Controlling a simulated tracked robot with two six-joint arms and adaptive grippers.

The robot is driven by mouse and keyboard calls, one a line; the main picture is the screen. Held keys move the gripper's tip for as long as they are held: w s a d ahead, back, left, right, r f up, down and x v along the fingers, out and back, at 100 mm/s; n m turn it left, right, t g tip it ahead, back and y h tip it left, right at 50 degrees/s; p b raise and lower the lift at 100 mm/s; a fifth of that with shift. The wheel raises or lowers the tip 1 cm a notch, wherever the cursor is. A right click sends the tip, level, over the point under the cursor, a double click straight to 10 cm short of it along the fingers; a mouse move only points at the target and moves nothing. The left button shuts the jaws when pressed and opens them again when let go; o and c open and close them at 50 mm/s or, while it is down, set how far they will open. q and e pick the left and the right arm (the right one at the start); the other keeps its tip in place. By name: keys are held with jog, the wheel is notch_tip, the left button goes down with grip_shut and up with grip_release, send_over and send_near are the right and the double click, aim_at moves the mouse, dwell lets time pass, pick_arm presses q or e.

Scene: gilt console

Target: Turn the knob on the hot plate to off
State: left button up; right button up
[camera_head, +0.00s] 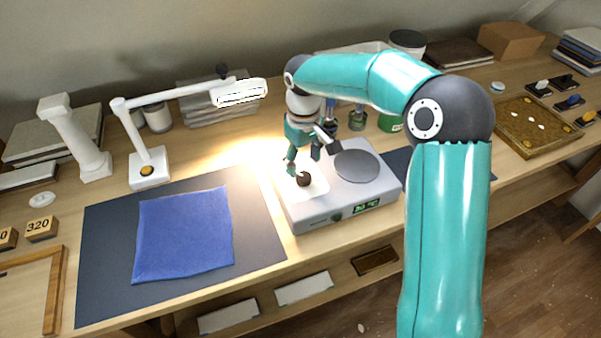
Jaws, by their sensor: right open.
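The hot plate (313,214) is a light grey box on the bench, with a round grey heating disc (357,166) on top. Its front face has a small dark knob (337,217) left of a lit green display (366,207). Which way the knob points is too small to tell. My right gripper (303,163) is open above the left part of the hot plate, behind and above the knob and apart from it. A small dark brown lump (303,179) sits on a white patch just below the fingers. My left gripper is not in view.
A white desk lamp (148,168) stands left, above a dark mat with a blue cloth (185,234). Jars, including a green one (390,122), stand behind the hot plate. A cork-coloured tray (540,128) lies right. The bench's front edge is close to the hot plate.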

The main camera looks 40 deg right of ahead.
aim_at(303, 176)
jog(key=shift+f, duration=2.25)
jog(key=c, duration=1)
jog(key=shift+s+a, duration=0.1)
jog(key=shift+a, duration=0.15)
jog(key=shift+c, duration=0.7)
jog(key=shift+d, duration=0.2)
